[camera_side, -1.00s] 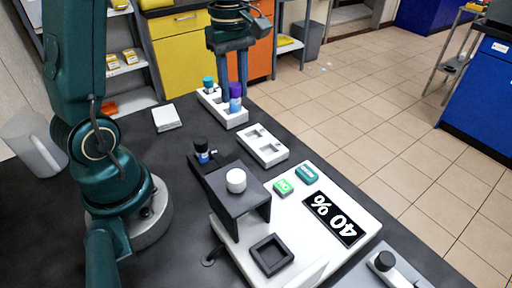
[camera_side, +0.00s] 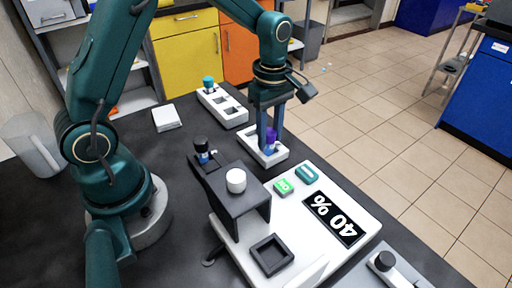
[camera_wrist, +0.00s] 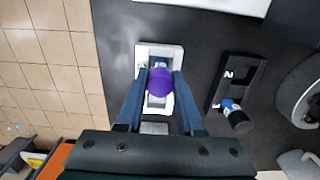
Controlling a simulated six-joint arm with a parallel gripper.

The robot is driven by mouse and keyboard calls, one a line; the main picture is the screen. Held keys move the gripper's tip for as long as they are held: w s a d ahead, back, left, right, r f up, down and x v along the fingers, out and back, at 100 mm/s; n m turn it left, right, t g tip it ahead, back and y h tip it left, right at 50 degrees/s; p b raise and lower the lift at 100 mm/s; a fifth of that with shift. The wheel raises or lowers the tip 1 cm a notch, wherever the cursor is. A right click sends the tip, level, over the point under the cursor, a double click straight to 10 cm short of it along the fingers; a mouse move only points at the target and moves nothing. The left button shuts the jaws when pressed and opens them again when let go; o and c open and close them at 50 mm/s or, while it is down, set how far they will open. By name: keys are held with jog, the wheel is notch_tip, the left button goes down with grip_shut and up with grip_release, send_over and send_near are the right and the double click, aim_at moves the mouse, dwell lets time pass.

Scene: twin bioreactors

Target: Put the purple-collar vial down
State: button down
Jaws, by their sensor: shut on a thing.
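The purple-collar vial (camera_side: 270,139) is upright between the fingers of my gripper (camera_side: 270,146), over the nearer white two-slot rack (camera_side: 282,155). In the wrist view its purple cap (camera_wrist: 160,82) sits between the two fingertips of my gripper (camera_wrist: 159,78), which are shut on it. The white rack (camera_wrist: 173,51) lies beneath it in that view. The vial's lower end is hidden, so I cannot tell whether it hangs just above the rack or stands in a slot.
A longer white rack (camera_side: 233,121) behind holds a teal-capped vial (camera_side: 208,84). A dark holder (camera_wrist: 238,68) with a black-capped vial (camera_wrist: 236,117) stands beside the nearer rack. A black stand with a white knob (camera_side: 236,181) and the white "40 %" device (camera_side: 369,228) are in front.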

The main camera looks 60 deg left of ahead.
aim_at(270, 131)
jog(key=c, duration=0.5)
grip_release()
jog(key=shift+f, duration=0.15)
jog(key=shift+c, duration=0.2)
notch_tip(270, 131, up, 12)
jog(key=s+d+m+t, duration=0.2)
jog(key=s+m+t, duration=0.3)
jog(key=s+m, duration=0.9)
jog(key=shift+s+d+m+t, duration=0.2)
jog(key=shift+d+m+t, duration=0.1)
jog(key=shift+m, duration=1.7)
jog(key=shift+a, duration=0.1)
